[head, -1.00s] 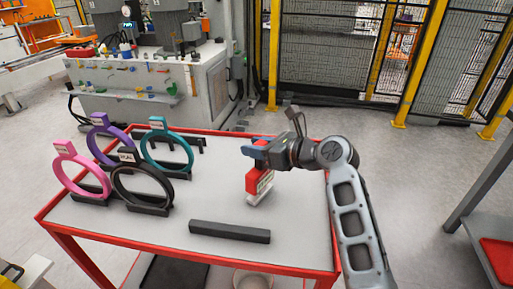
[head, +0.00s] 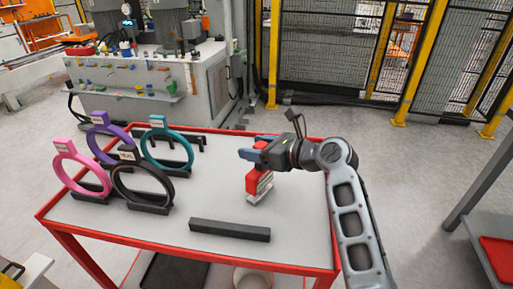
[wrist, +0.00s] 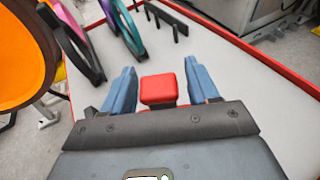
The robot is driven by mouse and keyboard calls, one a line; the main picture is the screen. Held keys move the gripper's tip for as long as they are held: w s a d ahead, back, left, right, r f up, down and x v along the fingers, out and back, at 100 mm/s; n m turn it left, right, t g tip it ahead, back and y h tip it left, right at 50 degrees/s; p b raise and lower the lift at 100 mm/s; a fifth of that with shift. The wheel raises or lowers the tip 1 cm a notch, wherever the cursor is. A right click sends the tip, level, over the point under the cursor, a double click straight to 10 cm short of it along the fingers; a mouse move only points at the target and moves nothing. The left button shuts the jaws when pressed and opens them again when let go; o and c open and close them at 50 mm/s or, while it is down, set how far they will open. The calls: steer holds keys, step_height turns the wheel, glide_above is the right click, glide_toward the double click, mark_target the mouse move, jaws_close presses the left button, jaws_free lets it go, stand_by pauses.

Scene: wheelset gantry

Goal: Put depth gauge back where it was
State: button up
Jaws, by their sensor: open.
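The depth gauge, a red block with a pale label and a grey metal foot (head: 259,183), stands upright on the grey tabletop of the red-edged table (head: 110,222). My gripper (head: 252,148) is open just above its top. In the wrist view the gauge's red top (wrist: 158,88) shows between the two spread blue fingers of my gripper (wrist: 161,80), with a gap on each side. The gauge's lower part is hidden in that view.
Pink (head: 80,167), purple (head: 103,135), black (head: 142,185) and teal (head: 166,149) rings stand on dark bases at the table's left. A dark bar (head: 229,230) lies near the front edge. A low dark rack (head: 190,142) is behind. The table's middle is clear.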

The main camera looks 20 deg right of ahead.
steer(key=v, duration=1.2)
steer(key=shift+r+b, duration=0.15)
steer(key=shift+b, duration=0.15)
